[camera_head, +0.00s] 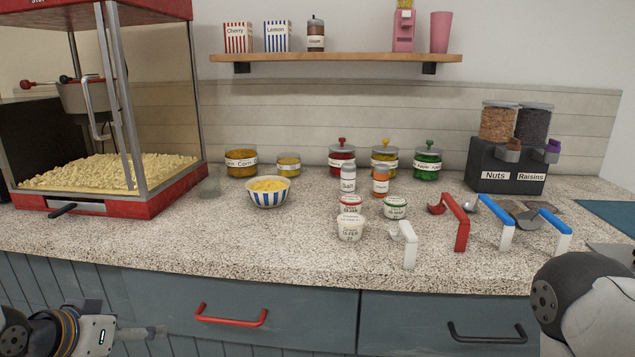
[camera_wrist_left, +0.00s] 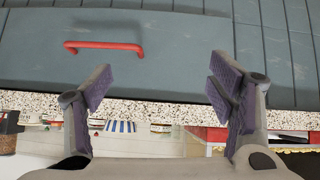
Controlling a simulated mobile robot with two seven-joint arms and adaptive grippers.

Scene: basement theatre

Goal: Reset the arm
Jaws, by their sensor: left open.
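My left arm comes in at the lower left of the head view, in front of the blue-grey cabinet. Its gripper (camera_head: 150,333) is below the counter edge, left of the red drawer handle (camera_head: 231,316). In the left wrist view the gripper (camera_wrist_left: 160,90) has its two padded fingers wide apart with nothing between them. That view appears upside down, with the red handle (camera_wrist_left: 104,47) near its top left. Part of my right arm (camera_head: 580,300) shows at the right edge of the head view; its gripper is out of view.
The speckled counter (camera_head: 250,240) carries a popcorn machine (camera_head: 105,120), a striped bowl (camera_head: 268,192), jars, cups, several scoops with coloured handles and a dark dispenser (camera_head: 506,166). A wooden shelf (camera_head: 340,57) hangs above. The counter's front left is clear.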

